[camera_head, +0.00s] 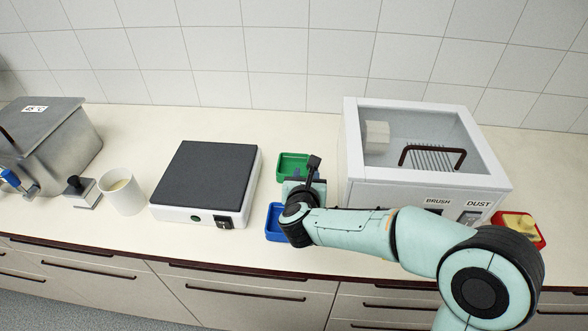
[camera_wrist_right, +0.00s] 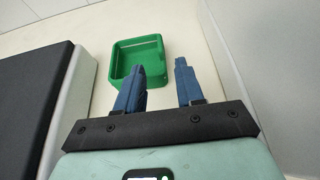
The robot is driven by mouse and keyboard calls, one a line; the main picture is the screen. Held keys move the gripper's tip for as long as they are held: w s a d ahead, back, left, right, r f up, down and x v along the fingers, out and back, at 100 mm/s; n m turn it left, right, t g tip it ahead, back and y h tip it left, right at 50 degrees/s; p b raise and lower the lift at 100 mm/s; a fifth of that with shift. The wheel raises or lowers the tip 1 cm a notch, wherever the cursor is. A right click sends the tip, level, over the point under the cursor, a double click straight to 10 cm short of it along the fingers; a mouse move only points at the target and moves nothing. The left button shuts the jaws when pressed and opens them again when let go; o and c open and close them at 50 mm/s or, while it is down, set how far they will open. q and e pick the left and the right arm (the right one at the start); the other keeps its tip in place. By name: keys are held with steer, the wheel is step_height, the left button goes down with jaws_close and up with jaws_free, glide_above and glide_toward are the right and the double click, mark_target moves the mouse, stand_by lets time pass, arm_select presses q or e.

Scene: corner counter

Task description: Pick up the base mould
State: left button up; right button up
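I cannot make out a base mould for certain in either view. My right gripper (camera_wrist_right: 160,66) is open, its two blue fingers apart with nothing between them. In the head view its arm reaches in from the right, and its wrist hides part of the trays. The fingers point toward a green tray (camera_wrist_right: 118,84), whose visible floor looks bare in the right wrist view. The green tray (camera_head: 284,160) also shows in the head view, behind the gripper. A blue tray (camera_head: 272,232) lies nearer the front edge, partly hidden by my wrist. My left gripper is not in view.
A dark-topped plate device (camera_head: 208,175) stands left of the trays, and a clear-lidded white box (camera_head: 375,185) right of them. A red tray (camera_head: 541,243) with yellow pieces is far right. A white mug (camera_head: 121,196), metal block (camera_head: 82,192) and steel tank (camera_head: 60,150) stand left.

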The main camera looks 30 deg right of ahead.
mark_target(308, 170)
steer(key=x, duration=0.6)
steer(key=shift+w+d+p, duration=0.15)
steer(key=shift+w+p, duration=0.05)
steer(key=shift+p, duration=0.2)
jaws_close()
